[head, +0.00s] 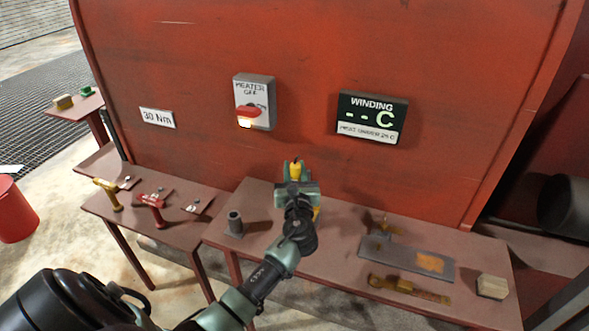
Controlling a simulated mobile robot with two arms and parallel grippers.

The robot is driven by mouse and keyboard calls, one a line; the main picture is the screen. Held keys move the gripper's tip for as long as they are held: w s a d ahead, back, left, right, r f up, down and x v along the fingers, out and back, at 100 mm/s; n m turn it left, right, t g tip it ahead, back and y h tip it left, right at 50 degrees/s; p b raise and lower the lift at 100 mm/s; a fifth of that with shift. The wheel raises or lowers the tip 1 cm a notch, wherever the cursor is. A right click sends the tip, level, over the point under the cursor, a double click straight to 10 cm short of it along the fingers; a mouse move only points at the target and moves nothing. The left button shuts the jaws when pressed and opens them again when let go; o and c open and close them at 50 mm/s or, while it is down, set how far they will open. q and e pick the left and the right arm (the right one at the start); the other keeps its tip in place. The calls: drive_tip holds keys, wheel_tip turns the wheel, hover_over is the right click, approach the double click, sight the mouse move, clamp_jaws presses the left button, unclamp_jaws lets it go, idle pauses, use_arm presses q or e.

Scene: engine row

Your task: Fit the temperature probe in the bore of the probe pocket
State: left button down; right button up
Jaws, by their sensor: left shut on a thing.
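My left gripper (298,188) is over the middle of the long brown table, shut on a small yellow-topped piece that looks like the temperature probe (295,170). Its yellow top shows above the jaws; the rest is hidden by the gripper. A short grey upright cylinder with a dark open top, which looks like the probe pocket (235,224), stands on the table's left end. The gripper is to the right of it and apart from it. My right gripper is not in view.
The red engine wall carries a heater switch (254,103) and a winding display (371,118) reading "-- C". A grey plate (405,256), a brass-coloured tool (408,289) and a pale block (492,286) lie to the right. A side table (133,212) holds yellow and red tools.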

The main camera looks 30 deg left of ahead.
use_arm(q)
drive_tip(key=shift+p, duration=0.55)
idle(1.1)
wheel_tip(320, 180, down, 6)
drive_tip(key=b, duration=0.4)
drive_tip(key=shift+b, duration=0.4)
idle(1.7)
drive_tip(key=c, duration=1.1)
unclamp_jaws()
drive_tip(key=shift+o, duration=0.2)
drive_tip(key=shift+f, duration=0.1)
drive_tip(key=v, duration=0.7)
drive_tip(key=shift+s+d+b, duration=0.25)
drive_tip(key=shift+s+b, duration=0.05)
